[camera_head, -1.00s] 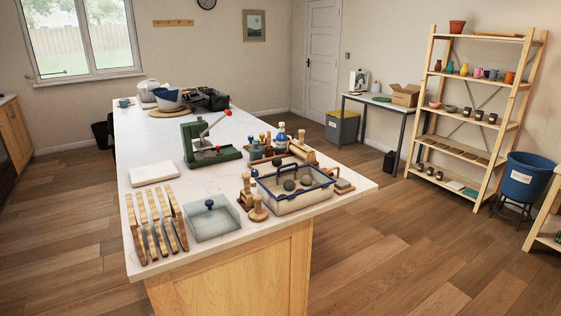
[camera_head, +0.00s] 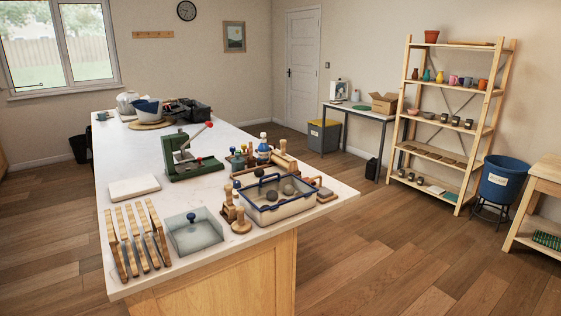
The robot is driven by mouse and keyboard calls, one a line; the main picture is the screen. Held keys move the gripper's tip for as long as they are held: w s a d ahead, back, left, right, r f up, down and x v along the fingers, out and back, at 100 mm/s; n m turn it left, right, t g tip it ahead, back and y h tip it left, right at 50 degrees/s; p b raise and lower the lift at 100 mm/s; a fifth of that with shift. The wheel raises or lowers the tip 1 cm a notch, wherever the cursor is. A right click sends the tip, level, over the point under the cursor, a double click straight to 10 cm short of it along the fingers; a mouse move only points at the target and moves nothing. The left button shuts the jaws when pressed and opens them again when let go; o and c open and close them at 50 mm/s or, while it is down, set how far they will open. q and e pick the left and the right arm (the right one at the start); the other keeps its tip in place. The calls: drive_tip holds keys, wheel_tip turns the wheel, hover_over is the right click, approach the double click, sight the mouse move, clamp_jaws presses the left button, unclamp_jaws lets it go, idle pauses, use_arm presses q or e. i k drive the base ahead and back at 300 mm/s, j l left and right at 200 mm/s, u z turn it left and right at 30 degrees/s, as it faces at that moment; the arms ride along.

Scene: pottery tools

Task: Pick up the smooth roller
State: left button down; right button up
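A light wooden cylinder (camera_head: 284,161), which may be the smooth roller, lies on the white worktop (camera_head: 135,165) behind the blue-rimmed tub. The tub and small items hide part of it, and I cannot tell its surface finish. Several wooden turned-handle tools (camera_head: 229,203) stand by the left side of the tub; I cannot tell whether one of them is a roller. Neither of my grippers is in view.
The blue-rimmed tub (camera_head: 272,212) holds dark round lumps near the worktop's right edge. A green press (camera_head: 190,165), a lidded glass box (camera_head: 194,235) and a slatted wooden rack (camera_head: 136,238) also stand there. Open floor lies right of the worktop.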

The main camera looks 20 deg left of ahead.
sight(293, 163)
drive_tip(key=i+l+u, duration=0.15)
drive_tip(key=i, duration=0.3)
drive_tip(key=i+l+u, duration=0.15)
drive_tip(key=i+l, duration=0.2)
drive_tip(key=i, duration=0.1)
